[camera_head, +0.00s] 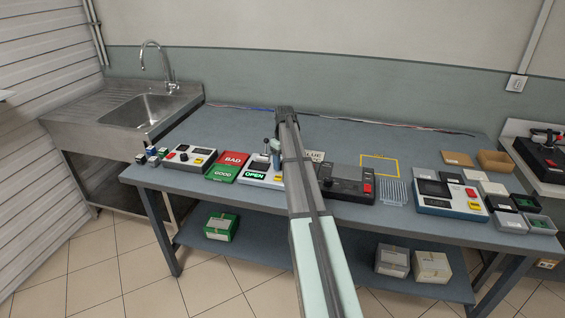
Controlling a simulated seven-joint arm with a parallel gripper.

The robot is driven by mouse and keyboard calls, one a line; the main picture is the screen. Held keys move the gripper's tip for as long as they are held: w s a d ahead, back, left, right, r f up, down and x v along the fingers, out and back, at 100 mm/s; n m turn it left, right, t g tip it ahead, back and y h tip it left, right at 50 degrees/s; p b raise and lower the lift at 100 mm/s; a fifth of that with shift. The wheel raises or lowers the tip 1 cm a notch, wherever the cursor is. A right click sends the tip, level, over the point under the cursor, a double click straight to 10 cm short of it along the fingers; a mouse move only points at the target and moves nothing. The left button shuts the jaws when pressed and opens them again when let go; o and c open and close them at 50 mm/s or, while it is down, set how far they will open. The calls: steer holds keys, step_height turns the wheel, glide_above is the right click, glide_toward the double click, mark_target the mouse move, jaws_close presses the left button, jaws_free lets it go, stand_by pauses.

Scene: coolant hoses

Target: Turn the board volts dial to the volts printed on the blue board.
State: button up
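My arm reaches from the bottom middle up over the workbench (235,190). Its far end, a dark block (285,112), is above the back half of the bench. The fingers cannot be made out, so I cannot tell if they are open or shut. A grey and white unit with dark knobs and a red button (190,157) is at the left. A black unit with a red button (347,181) is just right of my arm. A blue and white unit with a dark display (447,198) is further right. Which one carries the board volts dial is too small to read. No blue board is clearly visible.
Red BAD (233,158) and green GOOD (223,173) plates and a panel marked OPEN (256,176) lie left of my arm. A yellow outline (379,165), a wire rack (393,192) and several small trays (511,222) are right. A sink (142,110) is far left.

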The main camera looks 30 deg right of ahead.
steer(key=shift+r, duration=0.1)
steer(key=r, duration=1.3)
steer(key=shift+d+r, duration=0.3)
steer(key=shift+w, duration=0.1)
